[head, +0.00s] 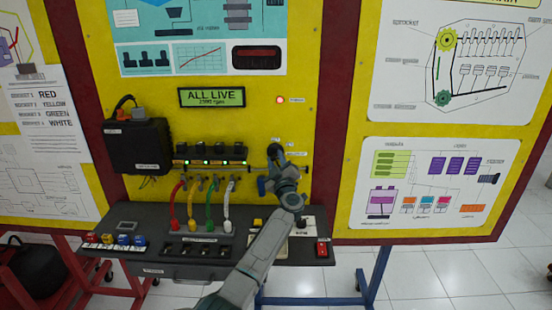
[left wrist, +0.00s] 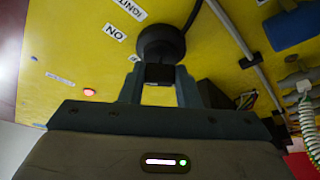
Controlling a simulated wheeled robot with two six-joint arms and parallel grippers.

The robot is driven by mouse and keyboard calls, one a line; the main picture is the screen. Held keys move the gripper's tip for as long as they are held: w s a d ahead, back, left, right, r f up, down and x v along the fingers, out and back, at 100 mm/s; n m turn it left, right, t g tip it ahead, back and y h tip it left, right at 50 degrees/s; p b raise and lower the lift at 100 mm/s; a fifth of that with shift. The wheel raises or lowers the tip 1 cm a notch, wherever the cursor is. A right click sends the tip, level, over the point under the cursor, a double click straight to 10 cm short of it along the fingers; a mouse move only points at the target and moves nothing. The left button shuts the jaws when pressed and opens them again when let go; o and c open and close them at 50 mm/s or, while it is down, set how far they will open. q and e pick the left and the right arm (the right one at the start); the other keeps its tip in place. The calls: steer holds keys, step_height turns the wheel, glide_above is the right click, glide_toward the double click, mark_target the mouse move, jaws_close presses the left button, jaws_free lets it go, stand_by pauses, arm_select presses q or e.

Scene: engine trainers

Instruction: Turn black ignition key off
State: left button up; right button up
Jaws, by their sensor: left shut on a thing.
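The black ignition key (left wrist: 160,73) sits in a round black switch (left wrist: 160,42) on the yellow panel in the left wrist view. My left gripper (left wrist: 159,88) has a finger on each side of the key and is shut on it. In the head view my left gripper (head: 275,158) reaches up to the panel, right of the row of injectors, and mostly hides the key. An ignition label (left wrist: 128,9) and a small on label (left wrist: 115,32) are beside the switch. The key's exact angle is hard to tell. My right gripper is not in view.
A display (head: 212,97) reads ALL LIVE and 2300 rpm. A red lamp (head: 280,100) glows above the switch. A metal rail and a blue part (left wrist: 291,27) are close to the gripper. A dark shelf (head: 150,222) with a red switch (head: 321,248) is below.

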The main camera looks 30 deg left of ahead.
arm_select(q)
steer(key=n+g+p, duration=0.1)
steer(key=n, duration=0.1)
steer(key=n+g+p, duration=0.1)
steer(key=n, duration=0.1)
steer(key=n+p, duration=0.1)
steer(key=n, duration=0.1)
steer(key=shift+d+r+g+p, duration=0.1)
steer(key=shift+r+g+p, duration=0.15)
steer(key=shift+g+p, duration=0.15)
steer(key=n+p, duration=0.1)
steer(key=n, duration=0.2)
steer(key=shift+g+h+p, duration=0.3)
steer(key=shift+g, duration=0.1)
steer(key=shift+n+p, duration=0.35)
steer(key=shift+n, duration=0.55)
steer(key=shift+f+g+h, duration=0.1)
steer(key=shift+g+h, duration=0.2)
steer(key=o, duration=1)
